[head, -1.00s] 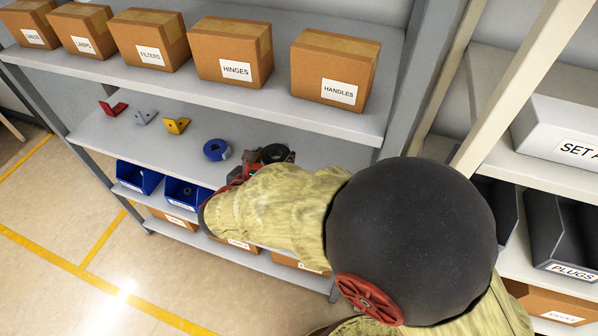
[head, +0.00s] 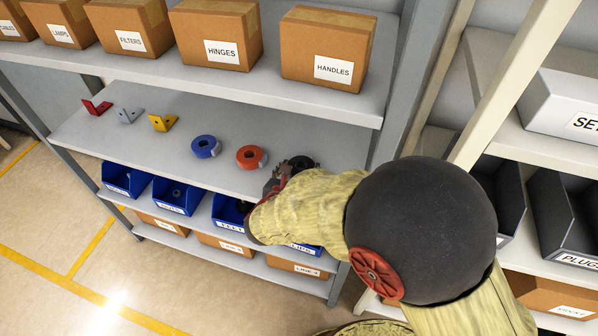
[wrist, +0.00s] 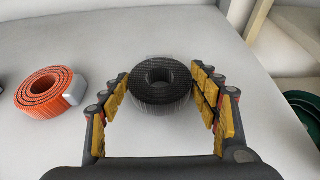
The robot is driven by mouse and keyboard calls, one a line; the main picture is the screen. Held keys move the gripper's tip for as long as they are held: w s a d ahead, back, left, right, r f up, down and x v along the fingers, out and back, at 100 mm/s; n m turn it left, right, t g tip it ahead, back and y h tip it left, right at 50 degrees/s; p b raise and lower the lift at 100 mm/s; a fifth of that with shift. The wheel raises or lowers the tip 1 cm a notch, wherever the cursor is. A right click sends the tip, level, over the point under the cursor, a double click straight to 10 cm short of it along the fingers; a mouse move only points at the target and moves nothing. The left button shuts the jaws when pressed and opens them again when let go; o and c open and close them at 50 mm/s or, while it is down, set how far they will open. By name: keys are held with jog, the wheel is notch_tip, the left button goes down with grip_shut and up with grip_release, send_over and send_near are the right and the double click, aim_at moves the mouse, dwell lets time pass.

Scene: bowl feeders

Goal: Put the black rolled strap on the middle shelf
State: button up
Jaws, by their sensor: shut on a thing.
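The black rolled strap (wrist: 160,85) sits between the two yellow-padded fingers of my gripper (wrist: 163,92) in the wrist view, coil opening facing up. My gripper is shut on it. In the head view the strap (head: 303,163) shows as a dark ring at my gripper (head: 289,170), partly hidden by it. Both are over the right part of the middle shelf (head: 190,125). I cannot tell whether the strap touches the shelf surface.
An orange-red rolled strap (head: 251,157) lies just left of my gripper, with a blue one (head: 206,146) farther left, then yellow, grey and red brackets. Labelled boxes stand on the shelf above and blue bins (head: 178,195) below. A grey post (head: 408,85) stands to the right.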

jog(key=shift+r, duration=0.1)
jog(key=o, duration=1.2)
jog(key=shift+f, duration=0.2)
jog(key=shift+o, duration=0.5)
